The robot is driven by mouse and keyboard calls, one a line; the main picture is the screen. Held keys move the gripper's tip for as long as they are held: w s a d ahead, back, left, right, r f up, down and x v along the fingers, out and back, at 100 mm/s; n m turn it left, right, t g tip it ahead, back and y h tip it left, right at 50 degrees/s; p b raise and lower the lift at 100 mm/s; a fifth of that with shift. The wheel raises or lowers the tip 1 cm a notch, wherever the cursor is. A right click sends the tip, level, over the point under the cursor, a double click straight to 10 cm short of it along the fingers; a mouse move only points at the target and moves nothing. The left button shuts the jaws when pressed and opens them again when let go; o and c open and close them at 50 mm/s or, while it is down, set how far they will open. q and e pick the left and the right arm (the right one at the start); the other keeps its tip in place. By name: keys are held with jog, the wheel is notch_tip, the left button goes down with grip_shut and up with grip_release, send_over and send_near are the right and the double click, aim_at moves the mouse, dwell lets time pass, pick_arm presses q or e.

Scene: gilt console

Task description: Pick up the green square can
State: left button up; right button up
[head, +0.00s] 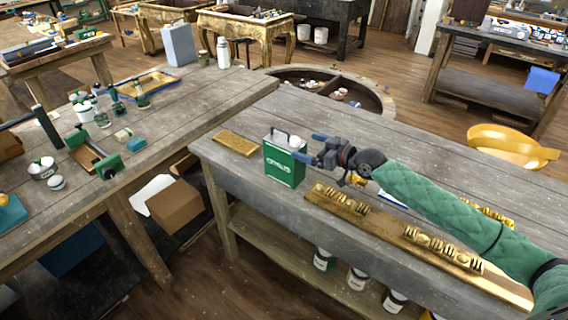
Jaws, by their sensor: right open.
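The green square can (283,168) stands upright near the front edge of the grey wooden table, with white lettering on its front and a light top with a handle and cap. My right gripper (311,147) comes in from the right and points left at the can. Its blue-tipped fingers are apart and nothing shows between them. The fingertips are close to the can's right side at about its upper half; I cannot tell whether they touch it. My left gripper is not in view.
A gold plate (236,144) lies left of the can. A long gilt ornamented board (400,235) lies right of it, below my right arm. A yellow bowl-like seat (505,145) stands beyond the table. The left workbench (190,115) carries clamps, jars and bottles.

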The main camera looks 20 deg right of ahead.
aim_at(303, 148)
jog(key=shift+f+b, duration=0.65)
jog(key=shift+f, duration=0.2)
jog(key=shift+w, duration=0.1)
jog(key=shift+w+a, duration=0.2)
jog(key=shift+a, duration=0.05)
jog(key=shift+p+x, duration=0.7)
jog(key=shift+x, duration=0.3)
jog(key=p+x, duration=0.3)
jog(key=x, duration=0.1)
jog(key=shift+a+r+p, duration=0.2)
jog(key=shift+r+p, duration=0.1)
jog(key=shift+r, duration=0.05)
jog(key=shift+w+a+f, duration=0.25)
jog(key=shift+w, duration=0.05)
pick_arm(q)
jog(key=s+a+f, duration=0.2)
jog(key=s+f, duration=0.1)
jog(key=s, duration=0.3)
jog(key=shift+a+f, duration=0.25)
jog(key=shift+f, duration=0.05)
